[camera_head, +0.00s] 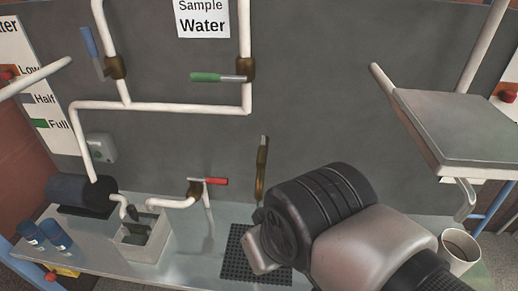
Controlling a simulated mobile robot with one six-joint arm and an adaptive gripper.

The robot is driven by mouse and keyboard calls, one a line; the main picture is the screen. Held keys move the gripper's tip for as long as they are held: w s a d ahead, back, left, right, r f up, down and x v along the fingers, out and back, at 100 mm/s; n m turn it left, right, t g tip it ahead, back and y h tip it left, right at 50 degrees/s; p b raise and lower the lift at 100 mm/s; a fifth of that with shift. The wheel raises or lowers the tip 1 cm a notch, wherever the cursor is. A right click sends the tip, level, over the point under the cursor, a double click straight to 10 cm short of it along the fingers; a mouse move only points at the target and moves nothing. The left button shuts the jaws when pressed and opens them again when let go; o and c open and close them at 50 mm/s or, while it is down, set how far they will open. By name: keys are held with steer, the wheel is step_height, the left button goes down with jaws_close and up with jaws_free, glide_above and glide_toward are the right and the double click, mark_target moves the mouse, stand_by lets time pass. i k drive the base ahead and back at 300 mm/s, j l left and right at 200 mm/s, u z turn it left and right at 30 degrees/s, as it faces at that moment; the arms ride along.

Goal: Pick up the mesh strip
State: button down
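A black perforated mesh piece (237,262) lies flat on the pale bench, and my arm covers part of it on the right. A narrow upright bronze-brown strip (262,165) shows against the grey wall above it. I cannot tell for sure which of the two is the mesh strip. My gripper (257,236) is at the left end of my arm, over the black mesh in the picture. Its fingers are largely hidden, and I cannot tell whether they are open or touch anything. The bronze strip's lower end shows just above it, with contact unclear.
A red-handled tap (214,181) stands left of my gripper, beside a small square basin (140,239). Two blue-black jars (57,235) stand far left. A cup (459,252) and a metal box (460,127) are at the right. White pipes run along the wall.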

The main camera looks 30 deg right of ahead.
mark_target(135, 224)
steer(key=i+j, duration=0.15)
steer(key=j, duration=0.2)
steer(key=i+j, duration=0.2)
steer(key=j, duration=0.15)
steer(key=i+j, duration=0.15)
steer(key=j, duration=0.2)
steer(key=i+j, duration=0.15)
steer(key=j, duration=0.15)
steer(key=i+j, duration=0.15)
steer(key=j, duration=0.2)
